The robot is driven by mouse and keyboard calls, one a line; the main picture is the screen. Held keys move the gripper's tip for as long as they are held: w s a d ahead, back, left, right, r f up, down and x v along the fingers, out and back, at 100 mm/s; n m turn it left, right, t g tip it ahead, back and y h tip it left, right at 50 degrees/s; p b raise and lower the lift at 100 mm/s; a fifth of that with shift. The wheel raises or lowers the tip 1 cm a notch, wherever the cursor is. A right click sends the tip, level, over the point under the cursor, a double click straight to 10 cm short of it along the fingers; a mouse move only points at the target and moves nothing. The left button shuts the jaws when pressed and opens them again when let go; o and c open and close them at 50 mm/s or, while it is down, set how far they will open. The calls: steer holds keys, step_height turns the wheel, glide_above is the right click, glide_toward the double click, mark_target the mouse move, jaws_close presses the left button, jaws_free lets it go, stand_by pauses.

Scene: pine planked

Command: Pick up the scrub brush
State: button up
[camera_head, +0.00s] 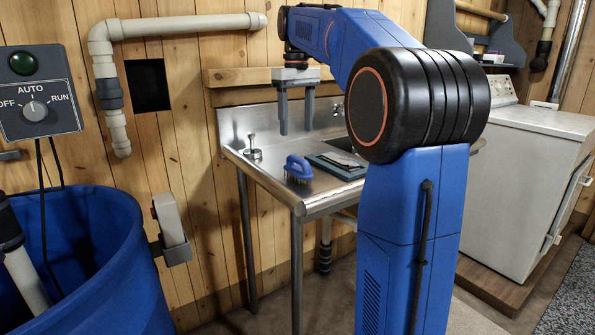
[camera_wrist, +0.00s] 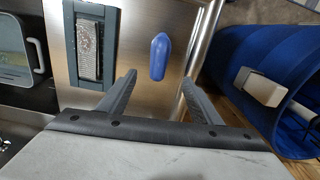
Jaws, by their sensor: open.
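The scrub brush (camera_head: 298,168) has a blue handle with bristles beneath it. It stands on the left part of the steel sink counter (camera_head: 262,172), near the front edge. In the wrist view the blue brush (camera_wrist: 159,56) appears from above, ahead of and between my fingers. My gripper (camera_head: 297,120) hangs pointing down above the counter, its two grey fingers apart and empty. In the wrist view my gripper (camera_wrist: 159,82) also shows open, with the brush beyond the fingertips and apart from them. My arm hides the right part of the sink in the head view.
A dark tray with a grey flat piece (camera_head: 345,160) lies right of the brush; it also shows in the wrist view (camera_wrist: 70,42). A small metal knobbed item (camera_head: 253,151) stands left. A blue barrel (camera_head: 110,270) and a white washer-like appliance (camera_head: 525,185) flank the counter.

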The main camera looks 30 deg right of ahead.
mark_target(298, 157)
step_height(298, 157, down, 6)
steer(key=shift+f, duration=0.2)
steer(key=shift+s+d+f, duration=0.1)
steer(key=shift+s+f, duration=0.05)
steer(key=shift+f, duration=1.15)
steer(key=shift+s+d+f, duration=0.1)
steer(key=shift+f, duration=1.2)
steer(key=c, duration=1.2)
steer(key=shift+c, duration=0.2)
steer(key=shift+r, duration=0.15)
step_height(298, 157, up, 10)
steer(key=shift+f, duration=0.1)
